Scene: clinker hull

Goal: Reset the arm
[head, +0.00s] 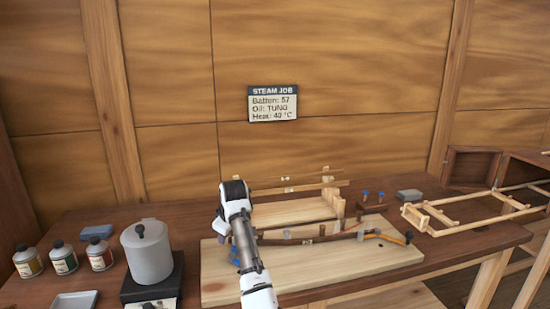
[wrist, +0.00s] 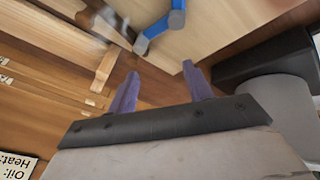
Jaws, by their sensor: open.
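My arm reaches over the workbench in the head view, its wrist above the left part of the pale wooden board (head: 360,262). My gripper (wrist: 158,85) shows in the wrist view with its two purple fingers spread apart and nothing between them. In the head view the fingers are mostly hidden behind my arm. A blue and grey clamp-like part (wrist: 160,30) lies on the board beyond the fingertips, apart from them.
A grey lidded pot (head: 147,255) stands on a black heater at left, beside several bottles (head: 64,258). A light wooden frame (head: 470,212) is at right. A sign (head: 272,103) hangs on the wall.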

